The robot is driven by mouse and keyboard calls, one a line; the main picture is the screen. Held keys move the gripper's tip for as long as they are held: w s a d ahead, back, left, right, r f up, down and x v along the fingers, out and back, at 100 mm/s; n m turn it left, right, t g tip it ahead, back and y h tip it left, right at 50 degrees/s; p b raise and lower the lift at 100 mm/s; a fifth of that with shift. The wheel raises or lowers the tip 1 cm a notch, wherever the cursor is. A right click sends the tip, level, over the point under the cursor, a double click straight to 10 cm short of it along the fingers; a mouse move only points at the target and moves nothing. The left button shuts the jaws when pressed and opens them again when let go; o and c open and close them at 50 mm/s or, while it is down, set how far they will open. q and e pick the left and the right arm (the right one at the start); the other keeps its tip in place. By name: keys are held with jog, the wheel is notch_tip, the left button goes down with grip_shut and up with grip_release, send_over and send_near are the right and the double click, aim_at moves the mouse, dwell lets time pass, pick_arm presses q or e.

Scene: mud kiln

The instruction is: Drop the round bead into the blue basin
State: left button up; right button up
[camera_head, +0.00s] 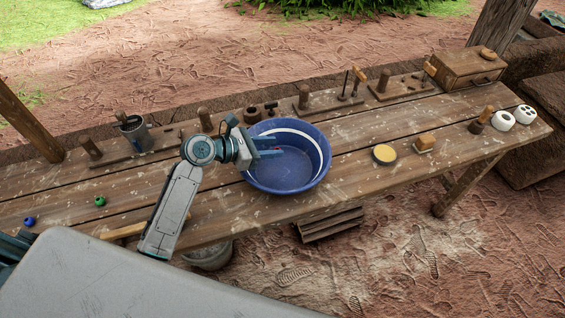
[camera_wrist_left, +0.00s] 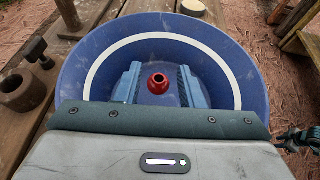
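The blue basin (camera_head: 256,182) stands on the wooden table, with a white band inside its rim. My left gripper (camera_head: 275,147) reaches over the basin from the left, its blue fingers above the bowl. In the left wrist view the basin (camera_wrist_left: 225,62) fills most of the picture. A red round bead with a dark hole (camera_wrist_left: 158,84) shows between my open fingers, with a gap on both sides. It appears against the basin's inside; its exact height cannot be told.
A blue bead (camera_head: 29,221) and a green bead (camera_head: 100,201) lie on the table (camera_head: 350,190) at the left. A wooden box (camera_head: 467,70) stands at the back right.

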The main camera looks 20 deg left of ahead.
pick_arm(q)
jog(key=shift+o, duration=1)
pick_arm(e)
jog(key=shift+d, duration=0.1)
pick_arm(q)
jog(key=shift+a, duration=0.15)
pick_arm(e)
jog(key=shift+d, duration=0.1)
pick_arm(q)
jog(key=b+v, duration=0.1)
jog(key=v, duration=0.7)
jog(key=shift+s+a+r, duration=0.1)
jog(key=shift+s+a, duration=0.15)
jog(key=shift+a, duration=0.05)
jog(key=shift+v, duration=0.9)
pick_arm(e)
jog(key=shift+w+f, duration=0.15)
jog(key=shift+f, duration=0.5)
